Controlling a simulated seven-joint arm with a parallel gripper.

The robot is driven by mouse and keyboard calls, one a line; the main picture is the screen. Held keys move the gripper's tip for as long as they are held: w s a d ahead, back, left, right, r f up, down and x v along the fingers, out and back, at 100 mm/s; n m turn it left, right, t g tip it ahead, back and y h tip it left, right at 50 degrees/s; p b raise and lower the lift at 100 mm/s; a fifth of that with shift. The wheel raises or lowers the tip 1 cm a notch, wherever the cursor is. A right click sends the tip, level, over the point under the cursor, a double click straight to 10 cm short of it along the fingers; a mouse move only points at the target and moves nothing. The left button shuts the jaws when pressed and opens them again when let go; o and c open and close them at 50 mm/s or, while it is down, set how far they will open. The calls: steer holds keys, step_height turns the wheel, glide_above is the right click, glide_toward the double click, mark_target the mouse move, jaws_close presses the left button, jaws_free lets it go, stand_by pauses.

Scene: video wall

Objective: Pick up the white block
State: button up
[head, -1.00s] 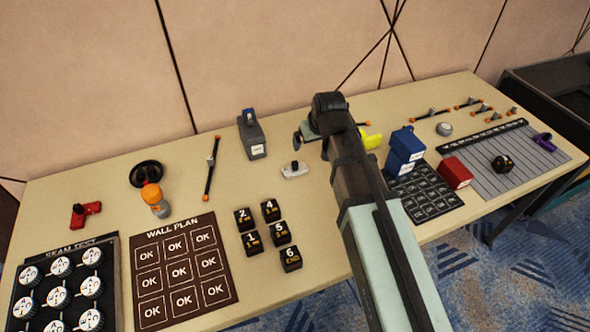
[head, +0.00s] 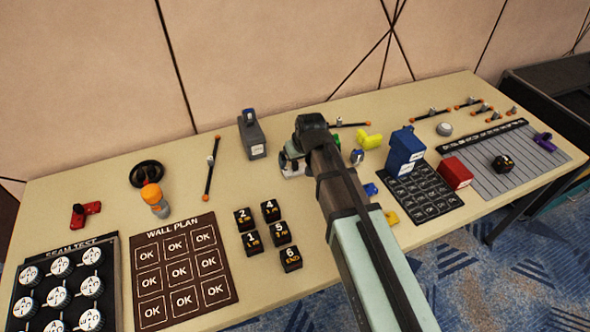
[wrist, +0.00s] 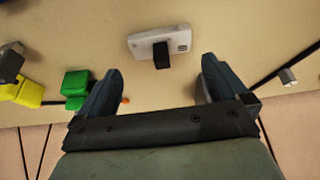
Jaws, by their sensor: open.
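The white block (wrist: 140,46) is a small pale piece with a dark knob on its side. It lies on the table at the top middle of the wrist view, beyond the fingertips and between their lines. In the head view it is mostly hidden behind my gripper, with a pale bit (head: 292,173) showing. My gripper (wrist: 160,84) is open, its two dark fingers apart with nothing between them. In the head view my gripper (head: 291,160) is over the block's place.
Green blocks (wrist: 75,88) and a yellow piece (wrist: 28,94) lie to the left in the wrist view; a rod with a grey clamp (wrist: 287,76) lies right. In the head view, a grey box (head: 251,135) stands behind, and numbered black cubes (head: 280,232) lie in front.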

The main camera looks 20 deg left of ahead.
mark_target(296, 163)
steer(key=shift+x, duration=2.7)
steer(key=shift+s, duration=0.15)
steer(key=shift+c, duration=0.2)
steer(key=c, duration=0.9)
